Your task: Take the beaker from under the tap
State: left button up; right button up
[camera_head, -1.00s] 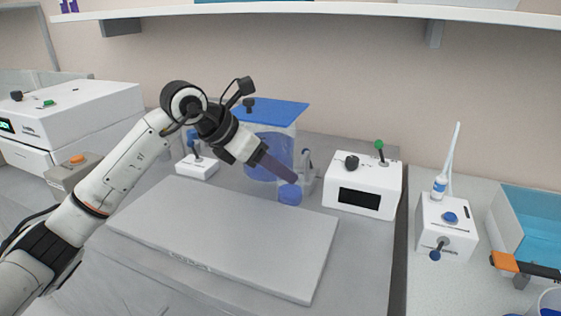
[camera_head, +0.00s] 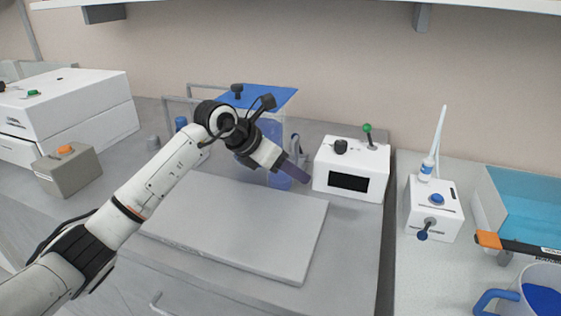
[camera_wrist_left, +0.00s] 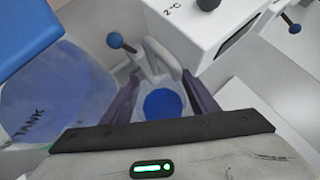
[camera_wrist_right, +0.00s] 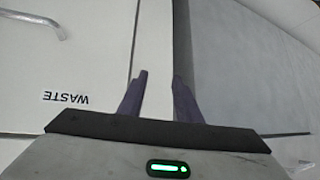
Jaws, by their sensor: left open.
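The beaker (camera_head: 279,181), clear with blue liquid, stands behind the grey board and is partly hidden by my left gripper. In the left wrist view its round blue top (camera_wrist_left: 163,104) lies between the two fingers, below the curved tap (camera_wrist_left: 162,58). My left gripper (camera_head: 297,172) is open, one finger on each side of the beaker. I cannot tell whether either finger touches it. My right gripper (camera_wrist_right: 160,88) is open and empty, seen only in its wrist view, above a pale surface marked WASTE.
A tank with a blue lid (camera_head: 262,97) stands behind the beaker. A white box with a dark display (camera_head: 350,168) is close on the right. The grey board (camera_head: 240,225) in front is bare. A blue-handled jug (camera_head: 535,295) is at the lower right.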

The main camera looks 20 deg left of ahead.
pick_arm(q)
jog(key=shift+w+d+f, duration=0.15)
jog(key=shift+f, duration=0.05)
